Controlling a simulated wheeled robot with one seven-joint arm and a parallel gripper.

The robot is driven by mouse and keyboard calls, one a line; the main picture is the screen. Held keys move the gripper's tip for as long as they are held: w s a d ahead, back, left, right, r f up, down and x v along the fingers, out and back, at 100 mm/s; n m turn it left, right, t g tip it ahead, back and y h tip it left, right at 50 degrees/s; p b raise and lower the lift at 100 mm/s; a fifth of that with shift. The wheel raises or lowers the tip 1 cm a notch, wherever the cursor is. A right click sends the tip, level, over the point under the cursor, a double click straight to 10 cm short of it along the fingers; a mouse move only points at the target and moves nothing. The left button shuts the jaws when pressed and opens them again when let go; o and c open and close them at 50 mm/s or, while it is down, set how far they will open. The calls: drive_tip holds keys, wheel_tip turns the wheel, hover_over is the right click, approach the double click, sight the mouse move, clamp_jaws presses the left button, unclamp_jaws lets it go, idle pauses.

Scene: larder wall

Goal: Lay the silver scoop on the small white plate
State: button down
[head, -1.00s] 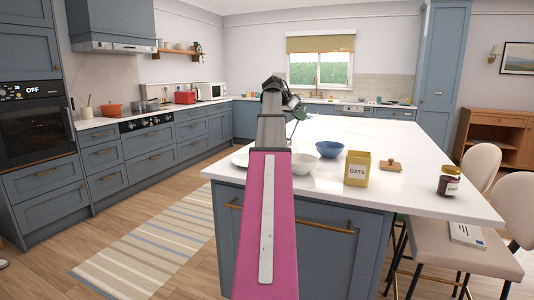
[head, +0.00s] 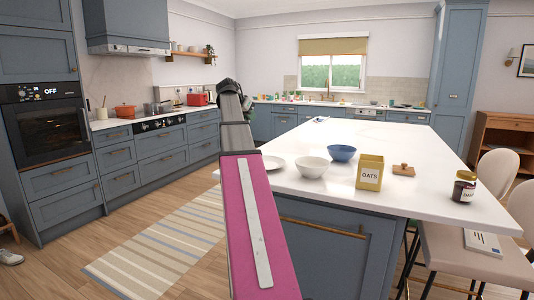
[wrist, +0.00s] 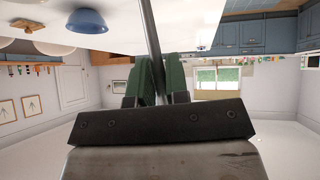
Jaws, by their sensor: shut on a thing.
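My gripper (wrist: 152,85) has green fingers shut on a thin grey metal rod, which looks like the handle of the silver scoop (wrist: 149,30). The scoop's far end runs out of the top of the wrist view. In the head view my gripper (head: 247,104) is small and dark beyond my pink arm, and the scoop cannot be made out. The small white plate (head: 273,163) lies on the island's near left corner, just right of my arm and partly hidden by it. My gripper is apart from the plate.
A white bowl (head: 312,168) stands right of the plate, with a blue bowl (head: 342,153) behind it. An oats tin (head: 370,173), a wooden-handled block (head: 403,170) and a dark jar (head: 464,188) stand farther right. The island top (head: 375,135) is clear behind them.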

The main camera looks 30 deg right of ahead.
drive_tip(key=s+x, duration=0.2)
drive_tip(key=x, duration=1.2)
drive_tip(key=shift+s+d, duration=0.45)
drive_tip(key=shift+s, duration=0.3)
drive_tip(key=shift+f, duration=0.25)
drive_tip(key=c, duration=1.1)
unclamp_jaws()
drive_tip(key=shift+r, duration=0.1)
drive_tip(key=v, duration=1.2)
